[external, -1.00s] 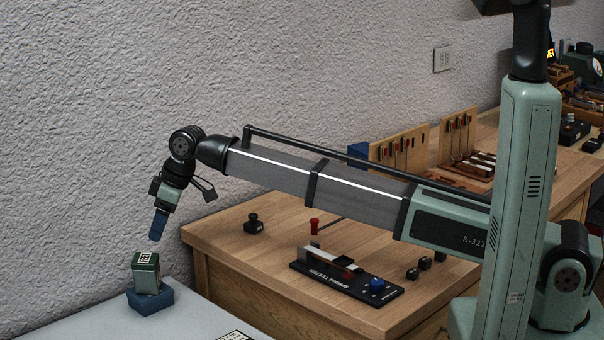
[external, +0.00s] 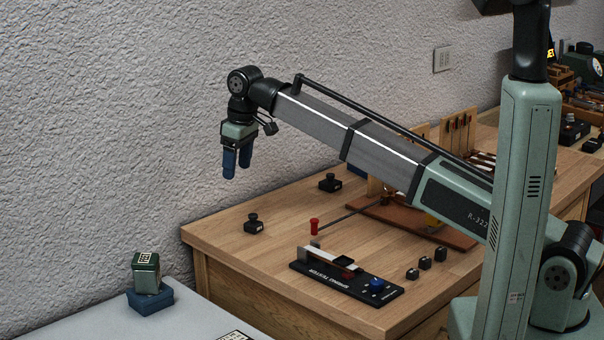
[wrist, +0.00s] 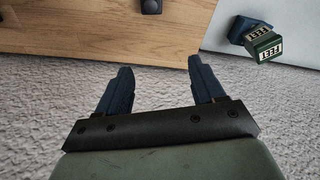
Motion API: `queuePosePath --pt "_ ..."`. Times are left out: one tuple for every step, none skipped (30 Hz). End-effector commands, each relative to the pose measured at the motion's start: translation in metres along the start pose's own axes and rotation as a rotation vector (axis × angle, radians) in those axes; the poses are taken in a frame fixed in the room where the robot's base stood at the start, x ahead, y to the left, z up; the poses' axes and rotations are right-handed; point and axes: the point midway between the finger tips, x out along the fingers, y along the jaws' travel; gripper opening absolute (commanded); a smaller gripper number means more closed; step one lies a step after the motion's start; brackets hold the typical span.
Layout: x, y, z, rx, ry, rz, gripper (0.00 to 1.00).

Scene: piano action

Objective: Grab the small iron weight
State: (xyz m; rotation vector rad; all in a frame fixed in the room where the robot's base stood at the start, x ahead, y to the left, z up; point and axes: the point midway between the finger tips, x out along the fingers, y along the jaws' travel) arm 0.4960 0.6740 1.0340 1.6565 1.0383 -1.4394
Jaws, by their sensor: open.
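Several black iron weights with knobs stand on the wooden bench. One (external: 253,225) is near the bench's left edge and another (external: 330,184) is farther back. A row of smaller ones (external: 412,274) stands right of the spring tester. Which one the task means is not marked. My gripper (external: 237,172) points down, open and empty, in the air above and left of the bench's back left corner. In the wrist view its blue fingers (wrist: 160,66) are spread apart, and a dark weight (wrist: 150,6) shows at the top edge.
A green felt box (external: 146,272) sits on a blue block (external: 151,298) on the lower white table (external: 110,327). The textured wall is close behind my gripper.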

Motion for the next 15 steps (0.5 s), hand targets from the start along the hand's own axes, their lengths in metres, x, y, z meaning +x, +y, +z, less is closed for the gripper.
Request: queuePosePath --pt "0.0 0.0 0.007 0.033 -0.038 0.003 0.68" --pt "0.0 0.001 0.012 0.052 -0.061 0.005 0.68" --pt "-0.001 0.001 0.017 0.08 -0.089 0.007 0.68" --pt "-0.001 0.001 0.021 0.099 -0.106 0.009 0.68" --pt "-0.001 0.0 0.024 0.119 -0.123 0.009 0.68" --pt "-0.002 0.0 0.027 0.139 -0.136 0.01 0.68" --pt "-0.001 0.0 0.028 0.151 -0.143 0.01 0.68" --pt "0.0 -0.001 0.028 0.159 -0.143 0.01 0.68" --pt "0.002 -0.001 0.029 0.167 -0.143 0.011 0.68" --pt "0.004 -0.001 0.029 0.17 -0.143 0.011 0.68" --pt "0.008 -0.001 0.03 0.173 -0.143 0.011 0.68" --pt "0.013 -0.001 0.031 0.173 -0.143 0.011 0.68" --pt "0.018 -0.001 0.032 0.173 -0.143 0.011 0.68" --pt "0.023 -0.001 0.033 0.172 -0.143 0.011 0.68" --pt "0.03 -0.001 0.034 0.172 -0.143 0.011 0.68"
